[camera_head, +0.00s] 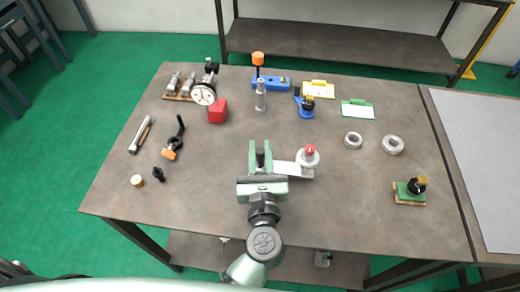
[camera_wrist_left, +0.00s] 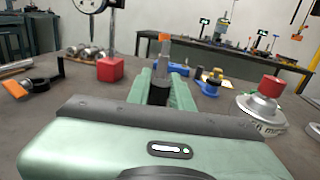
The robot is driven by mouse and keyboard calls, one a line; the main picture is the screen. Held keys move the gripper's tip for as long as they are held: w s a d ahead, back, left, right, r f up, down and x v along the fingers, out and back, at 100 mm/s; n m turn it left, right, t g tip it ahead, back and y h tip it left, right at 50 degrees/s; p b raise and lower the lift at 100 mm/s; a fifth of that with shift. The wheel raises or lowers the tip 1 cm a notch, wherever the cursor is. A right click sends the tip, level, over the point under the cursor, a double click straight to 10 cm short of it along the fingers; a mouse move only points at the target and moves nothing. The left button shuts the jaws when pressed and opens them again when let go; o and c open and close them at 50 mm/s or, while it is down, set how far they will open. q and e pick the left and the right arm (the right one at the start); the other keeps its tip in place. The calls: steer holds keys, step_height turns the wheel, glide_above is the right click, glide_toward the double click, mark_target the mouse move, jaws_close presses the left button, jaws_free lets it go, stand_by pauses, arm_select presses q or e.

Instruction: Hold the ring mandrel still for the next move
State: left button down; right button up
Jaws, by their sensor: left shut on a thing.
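My left gripper (camera_head: 260,146) is low over the front middle of the table, its fingers pointing away from me. In the left wrist view its fingers (camera_wrist_left: 160,92) stand on either side of a dark, narrow piece, and it is shut on that. I cannot tell whether this piece belongs to the ring mandrel. An upright silver stepped post (camera_head: 261,95), possibly the ring mandrel, stands beyond the fingertips; it also shows in the wrist view (camera_wrist_left: 162,52). A pale disc with a red knob (camera_head: 310,150) sits on a flat bar right of the gripper. My right gripper is not in view.
A red block (camera_head: 217,111) and dial gauge (camera_head: 203,94) stand at the back left. Two grey rings (camera_head: 353,140) (camera_head: 392,145) lie to the right. A black-knobbed green fixture (camera_head: 410,190) is at the front right. The left front holds a black clamp (camera_head: 174,138).

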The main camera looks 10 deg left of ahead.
mark_target(260, 164)
arm_select(q)
steer(key=shift+f+b, duration=1.55)
steer(key=shift+f, duration=0.2)
stand_by(0.6)
